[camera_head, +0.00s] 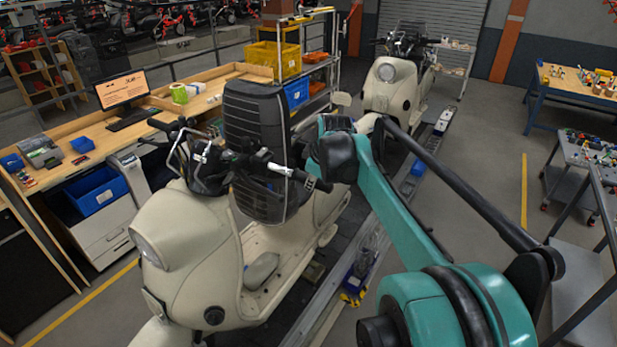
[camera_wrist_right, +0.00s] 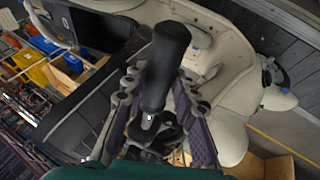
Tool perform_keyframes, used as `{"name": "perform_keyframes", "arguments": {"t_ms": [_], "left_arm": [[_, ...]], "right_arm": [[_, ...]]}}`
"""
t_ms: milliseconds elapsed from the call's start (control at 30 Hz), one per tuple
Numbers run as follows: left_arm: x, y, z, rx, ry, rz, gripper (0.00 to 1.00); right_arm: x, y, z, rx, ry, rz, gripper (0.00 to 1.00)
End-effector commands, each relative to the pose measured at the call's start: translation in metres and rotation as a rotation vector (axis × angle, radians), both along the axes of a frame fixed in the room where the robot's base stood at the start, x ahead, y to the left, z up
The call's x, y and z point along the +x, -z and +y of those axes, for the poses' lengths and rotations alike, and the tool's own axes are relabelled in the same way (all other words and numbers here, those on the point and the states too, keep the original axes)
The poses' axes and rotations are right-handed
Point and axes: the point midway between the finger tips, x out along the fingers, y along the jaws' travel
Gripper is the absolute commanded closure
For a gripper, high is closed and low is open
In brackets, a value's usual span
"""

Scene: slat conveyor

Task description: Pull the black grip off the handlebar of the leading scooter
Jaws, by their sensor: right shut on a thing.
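The near cream scooter (camera_head: 190,245) stands at the left centre of the head view, its handlebar running toward my right arm. A black grip (camera_head: 317,184) shows at the handlebar's right end, beside my right wrist. In the right wrist view the black grip (camera_wrist_right: 166,58) stands up between the two fingers of my right gripper (camera_wrist_right: 160,84). The gripper is shut on it. The lower end of the grip is partly hidden among dark parts, so I cannot tell whether it still sits on the bar. My left gripper is not in view.
A second cream scooter (camera_head: 392,85) stands farther back on the conveyor (camera_head: 365,235). A wooden workbench (camera_head: 115,135) with a monitor (camera_head: 121,88) and blue bins is at the left. The floor to the right is mostly open, with tables (camera_head: 575,85) beyond.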

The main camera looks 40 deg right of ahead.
Motion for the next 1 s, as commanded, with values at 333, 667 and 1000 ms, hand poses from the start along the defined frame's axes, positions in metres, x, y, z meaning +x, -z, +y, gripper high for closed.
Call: {"name": "perform_keyframes", "arguments": {"t_ms": [333, 667, 1000], "left_arm": [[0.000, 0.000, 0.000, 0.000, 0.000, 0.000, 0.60], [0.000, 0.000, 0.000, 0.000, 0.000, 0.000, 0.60], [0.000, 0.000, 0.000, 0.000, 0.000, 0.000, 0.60]], "right_arm": [[-0.004, 0.000, -0.002, 0.000, 0.000, -0.001, 0.99], [-0.013, 0.000, -0.007, 0.001, 0.002, 0.000, 0.99], [-0.030, 0.001, -0.015, 0.000, 0.001, 0.000, 0.99]]}}
